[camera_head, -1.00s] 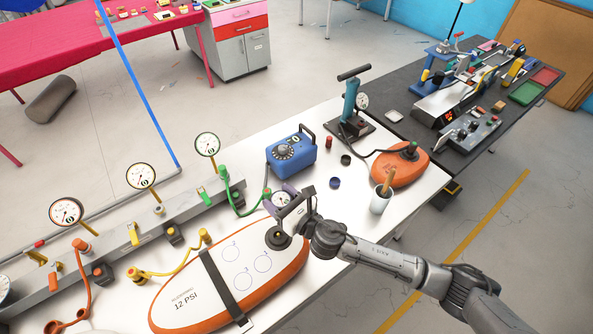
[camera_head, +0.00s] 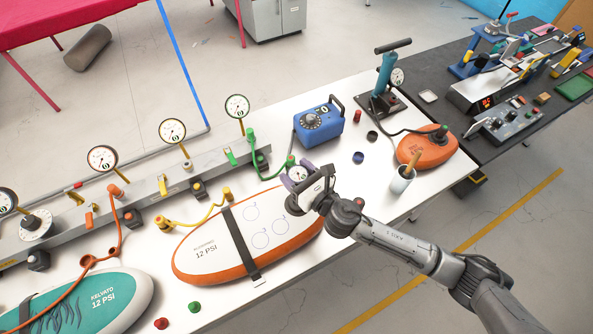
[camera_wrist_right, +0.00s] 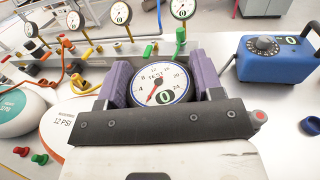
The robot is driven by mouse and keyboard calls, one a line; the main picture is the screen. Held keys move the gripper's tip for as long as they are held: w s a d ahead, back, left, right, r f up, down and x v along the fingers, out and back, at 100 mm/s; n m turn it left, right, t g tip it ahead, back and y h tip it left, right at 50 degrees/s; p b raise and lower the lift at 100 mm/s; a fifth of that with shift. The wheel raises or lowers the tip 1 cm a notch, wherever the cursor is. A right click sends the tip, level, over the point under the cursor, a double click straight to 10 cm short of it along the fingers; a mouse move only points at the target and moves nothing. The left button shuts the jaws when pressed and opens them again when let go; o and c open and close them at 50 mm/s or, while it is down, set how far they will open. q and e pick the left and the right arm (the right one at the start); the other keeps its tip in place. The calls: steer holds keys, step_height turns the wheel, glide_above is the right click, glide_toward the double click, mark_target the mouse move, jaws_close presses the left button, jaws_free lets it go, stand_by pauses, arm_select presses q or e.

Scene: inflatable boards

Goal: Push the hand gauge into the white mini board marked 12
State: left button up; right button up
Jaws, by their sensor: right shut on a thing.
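The white mini board (camera_head: 215,240) with an orange edge lies on the white table, printed 12 PSI and crossed by a black strap. My right gripper (camera_head: 298,178) is above the board's right end, shut on the round hand gauge (camera_head: 297,173). In the right wrist view the gauge (camera_wrist_right: 161,84) sits between the two purple fingers, its white dial marked TEST and facing the camera. The board (camera_wrist_right: 62,122) shows at left there. The board's valve is hidden behind the gripper, so I cannot tell whether the gauge touches it. My left gripper is not in view.
A blue pump box (camera_head: 318,125), an orange board (camera_head: 425,150) and a grey cup (camera_head: 402,180) stand to the right. A teal board (camera_head: 105,300) lies at front left. A rail with dial gauges (camera_head: 150,198) runs behind. Small red and green caps (camera_head: 194,307) lie in front.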

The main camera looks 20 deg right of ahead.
steer(key=shift+f+b, duration=1.9)
steer(key=shift+f, duration=1)
steer(key=shift+p, duration=0.3)
steer(key=shift+r, duration=0.1)
